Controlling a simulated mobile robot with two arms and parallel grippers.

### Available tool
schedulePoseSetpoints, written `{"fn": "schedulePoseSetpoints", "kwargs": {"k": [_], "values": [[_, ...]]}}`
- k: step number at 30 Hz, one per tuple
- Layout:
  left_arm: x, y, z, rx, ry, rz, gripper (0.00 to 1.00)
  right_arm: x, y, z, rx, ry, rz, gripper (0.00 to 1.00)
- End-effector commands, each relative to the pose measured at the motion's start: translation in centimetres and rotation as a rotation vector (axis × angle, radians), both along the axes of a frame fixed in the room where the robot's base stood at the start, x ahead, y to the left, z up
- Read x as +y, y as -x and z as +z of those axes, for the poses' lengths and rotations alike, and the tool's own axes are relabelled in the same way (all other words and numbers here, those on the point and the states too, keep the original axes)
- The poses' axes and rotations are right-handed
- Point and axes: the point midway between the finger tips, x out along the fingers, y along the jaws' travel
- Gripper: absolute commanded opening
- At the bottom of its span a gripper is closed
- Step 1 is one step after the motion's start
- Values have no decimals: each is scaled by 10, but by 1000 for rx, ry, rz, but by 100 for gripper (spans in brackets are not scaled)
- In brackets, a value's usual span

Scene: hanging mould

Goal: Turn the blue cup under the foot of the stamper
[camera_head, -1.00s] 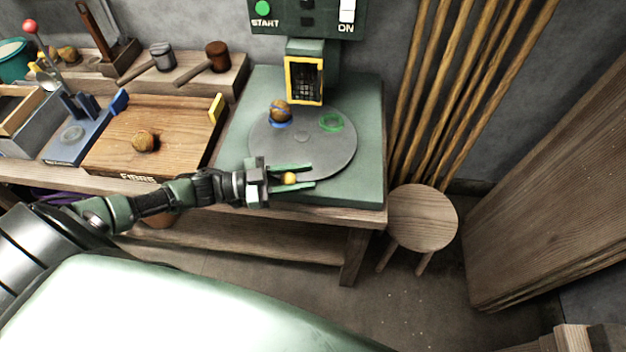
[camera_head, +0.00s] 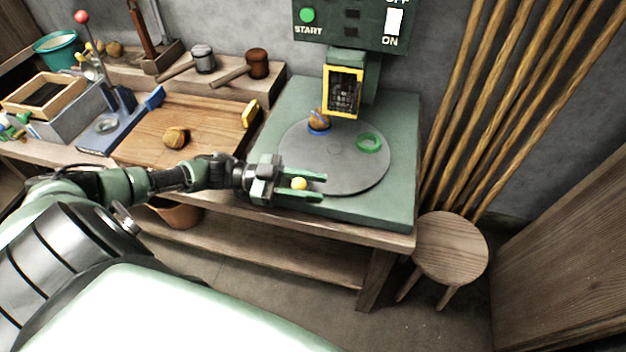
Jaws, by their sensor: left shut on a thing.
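The blue cup (camera_head: 318,132) is a low blue ring on the round grey plate (camera_head: 345,178), with a brown lump (camera_head: 318,119) in it. It sits toward the back left of the plate, in front and to the left of the stamper's yellow-framed part (camera_head: 342,92). The stamper's foot is not clearly seen. A green ring-shaped cup (camera_head: 369,142) sits on the plate's right side and looks empty. My left gripper (camera_head: 302,187) is at the plate's front-left edge, its fingers shut on a yellow knob (camera_head: 299,183). My right gripper is not in view.
A green panel (camera_head: 350,22) with START and ON buttons is above the stamper. A wooden tray (camera_head: 205,115) with a brown lump (camera_head: 176,137) lies left of the plate. A stool (camera_head: 451,247) stands at the right, below poles (camera_head: 485,85) against the wall.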

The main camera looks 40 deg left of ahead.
Motion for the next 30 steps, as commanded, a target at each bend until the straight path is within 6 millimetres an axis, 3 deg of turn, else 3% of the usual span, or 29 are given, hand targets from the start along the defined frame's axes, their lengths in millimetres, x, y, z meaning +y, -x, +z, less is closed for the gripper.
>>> {"fn": "schedulePoseSetpoints", "kwargs": {"k": [5, 6, 8, 19, 30], "values": [[0, 0, 0, 1, 0, -1, 0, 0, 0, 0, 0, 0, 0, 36], [0, 0, 0, 1, 0, -1, 41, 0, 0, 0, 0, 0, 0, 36], [0, 0, 0, 1, 0, -1, 53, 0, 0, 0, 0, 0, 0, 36], [4, 2, -1, 1, 0, 1, 53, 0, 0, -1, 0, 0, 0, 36], [57, 26, -3, 3, -3, 2, 53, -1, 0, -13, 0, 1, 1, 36]]}}
